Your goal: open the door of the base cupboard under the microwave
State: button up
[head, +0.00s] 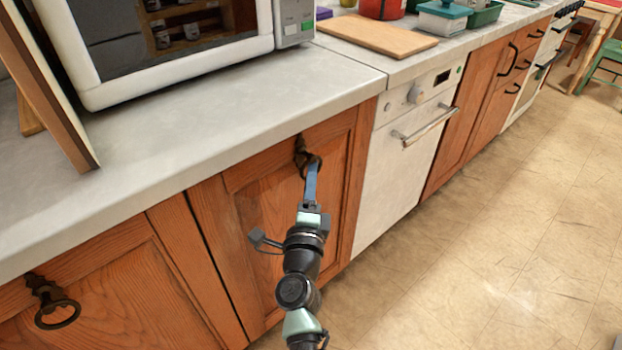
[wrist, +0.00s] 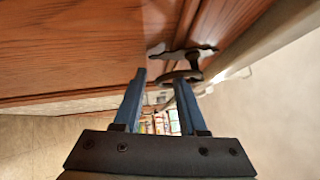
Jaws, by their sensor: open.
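The base cupboard door (head: 260,215) under the microwave is wooden, panelled and closed. Its dark ring handle (head: 301,150) hangs near the top right of the door, and it also shows in the wrist view (wrist: 194,57). My gripper (head: 313,165) is at this handle, with its blue fingers reaching up to the ring. In the wrist view my gripper (wrist: 161,79) is open, and the ring's lower part lies at the right fingertip. I cannot tell whether finger and ring touch. The fingers partly hide the ring in the head view.
The microwave (head: 160,90) stands on the grey counter (head: 190,145) above. A white dishwasher (head: 400,165) with a bar handle is right of the door. Another cupboard with a ring handle (head: 55,304) is at the lower left. The floor (head: 470,250) in front is clear.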

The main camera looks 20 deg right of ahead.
jog(key=shift+w+d+r, duration=0.1)
jog(key=shift+w+d, duration=0.1)
jog(key=shift+w, duration=0.15)
grip_shut()
dwell(1.3)
